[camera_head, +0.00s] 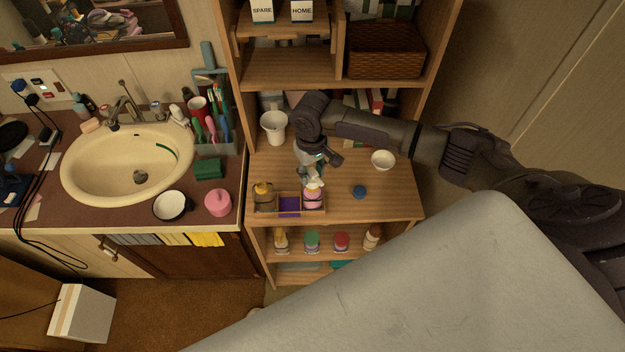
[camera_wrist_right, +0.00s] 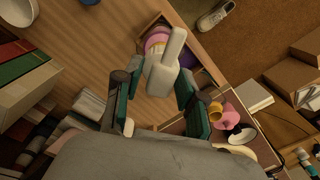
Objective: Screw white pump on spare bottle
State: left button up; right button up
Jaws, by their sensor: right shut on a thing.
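The white pump (camera_wrist_right: 163,74) shows in the wrist view between the fingers of my right gripper (camera_wrist_right: 157,88), which is shut on it. In the head view my right gripper (camera_head: 312,177) points down over the pink bottle (camera_head: 313,199) in the right compartment of a small wooden tray (camera_head: 292,213). The pink bottle (camera_wrist_right: 156,40) lies just beyond the pump in the wrist view. I cannot tell whether pump and bottle touch or are threaded together. A bottle with a dark-yellow top (camera_head: 263,190) stands in the left compartment. My left gripper is not in view.
A blue cap-like object (camera_head: 359,192) and a white bowl (camera_head: 382,160) sit on the shelf to the right. A white cup (camera_head: 274,126) stands behind the tray. Several bottles stand on the shelf below. SPARE (camera_head: 262,11) and HOME (camera_head: 302,11) labels are above.

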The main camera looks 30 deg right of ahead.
jog(key=shift+r+m+p, duration=0.1)
jog(key=shift+m+p, duration=0.4)
jog(key=shift+p, duration=0.2)
jog(key=shift+m+p, duration=0.35)
jog(key=shift+m, duration=0.45)
jog(key=shift+f+m, duration=0.2)
jog(key=shift+m, duration=0.7)
jog(key=shift+d+m, duration=0.1)
jog(key=shift+m, duration=0.7)
jog(key=shift+m, duration=1)
jog(key=m, duration=0.4)
jog(key=shift+d, duration=0.1)
